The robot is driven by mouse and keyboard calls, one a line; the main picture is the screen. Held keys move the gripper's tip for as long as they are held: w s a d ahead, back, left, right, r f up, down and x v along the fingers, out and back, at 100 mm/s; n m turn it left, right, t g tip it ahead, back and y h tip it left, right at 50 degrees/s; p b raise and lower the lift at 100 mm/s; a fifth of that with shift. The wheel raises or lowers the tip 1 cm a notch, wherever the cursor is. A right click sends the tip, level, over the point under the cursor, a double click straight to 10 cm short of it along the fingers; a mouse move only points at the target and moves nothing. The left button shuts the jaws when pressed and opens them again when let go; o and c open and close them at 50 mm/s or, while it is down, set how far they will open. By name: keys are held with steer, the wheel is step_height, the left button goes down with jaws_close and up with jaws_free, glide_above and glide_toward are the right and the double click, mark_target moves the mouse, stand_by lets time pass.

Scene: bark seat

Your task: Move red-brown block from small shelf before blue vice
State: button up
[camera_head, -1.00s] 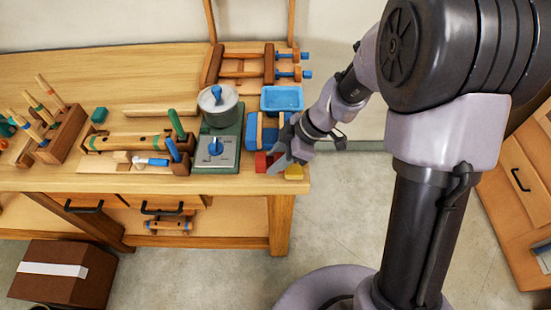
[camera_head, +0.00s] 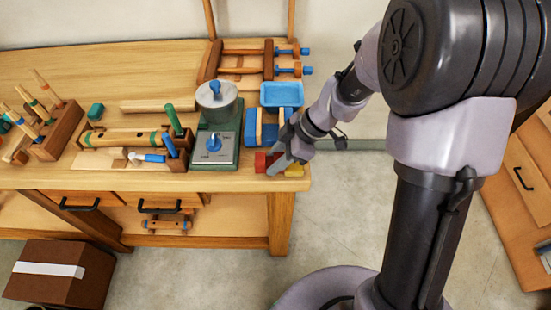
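My gripper (camera_head: 276,167) is low over the front right corner of the workbench, its fingers pointing down and left. A red block (camera_head: 261,162) lies on the bench top just left of the fingers. It may be the red-brown block, but the shade is hard to judge. The fingers overlap its right side in the picture, and I cannot tell whether they touch or hold it. A blue and wooden vice-like piece (camera_head: 262,127) stands just behind. A yellow block (camera_head: 295,170) lies right of the fingers, partly hidden. I cannot make out a separate small shelf.
A green and grey device (camera_head: 214,150) with a round pot stands left of the red block. A blue tray (camera_head: 282,94) and wooden clamps (camera_head: 245,64) lie behind. Tool racks and a wooden beam fill the left. The bench's right edge is close to my gripper.

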steer(key=o, duration=0.4)
steer(key=shift+o, duration=0.2)
steer(key=shift+r, duration=0.1)
step_height(320, 180, up, 2)
steer(key=p, duration=0.3)
steer(key=shift+d+r, duration=0.15)
steer(key=shift+r, duration=0.05)
steer(key=p+v, duration=0.3)
steer(key=v, duration=0.7)
steer(key=s+d+r+m+t+h, duration=0.1)
steer(key=s+r+m+t+h, duration=0.1)
steer(key=s+r+m, duration=0.4)
steer(key=s+d+r+m+t+h, duration=0.1)
steer(key=s+r+m+t+h, duration=0.1)
steer(key=s+r+m, duration=0.4)
steer(key=s+m+t, duration=0.1)
steer(key=s+m, duration=0.4)
steer(key=m, duration=0.5)
steer(key=shift+d+r+t, duration=0.3)
steer(key=shift+d+r, duration=0.1)
